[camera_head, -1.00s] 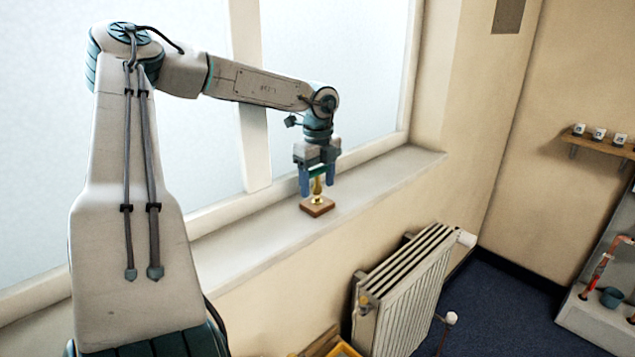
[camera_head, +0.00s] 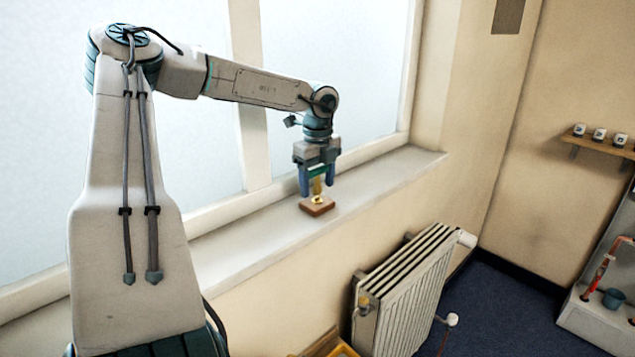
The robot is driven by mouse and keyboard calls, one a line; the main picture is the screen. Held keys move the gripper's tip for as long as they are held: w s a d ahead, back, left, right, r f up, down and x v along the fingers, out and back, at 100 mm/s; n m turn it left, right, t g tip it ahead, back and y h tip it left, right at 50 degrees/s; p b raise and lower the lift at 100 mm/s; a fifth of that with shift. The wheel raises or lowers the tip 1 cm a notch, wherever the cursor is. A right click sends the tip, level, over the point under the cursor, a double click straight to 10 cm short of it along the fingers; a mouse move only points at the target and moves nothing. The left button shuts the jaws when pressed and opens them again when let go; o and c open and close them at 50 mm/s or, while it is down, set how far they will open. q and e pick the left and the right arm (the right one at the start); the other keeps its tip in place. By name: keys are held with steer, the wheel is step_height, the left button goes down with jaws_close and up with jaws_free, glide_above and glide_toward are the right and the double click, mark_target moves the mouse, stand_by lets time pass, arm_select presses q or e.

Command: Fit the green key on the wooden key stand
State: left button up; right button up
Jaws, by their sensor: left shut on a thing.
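The wooden key stand (camera_head: 317,208) is a small brown block on the window sill, with a brass post (camera_head: 317,190) standing up from it. My left gripper (camera_head: 317,182) points down right above the stand, its blue fingers on either side of the post. It is shut on the green key (camera_head: 318,171), of which a green strip shows between the fingers. The key is at the top of the post; whether it is seated there or just above cannot be told. My right gripper is not in view.
The sill (camera_head: 250,240) is clear on both sides of the stand, with the window behind it. A radiator (camera_head: 408,295) stands below. A shelf with small white jars (camera_head: 598,135) is at right.

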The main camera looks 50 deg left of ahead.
arm_select(q)
steer(key=shift+f+b, duration=1)
stand_by(0.9)
steer(key=o, duration=1)
steer(key=shift+r, duration=0.1)
steer(key=shift+r, duration=0.35)
step_height(320, 180, up, 9)
steer(key=shift+r+b, duration=0.1)
steer(key=shift+b, duration=1.15)
steer(key=shift+r, duration=0.45)
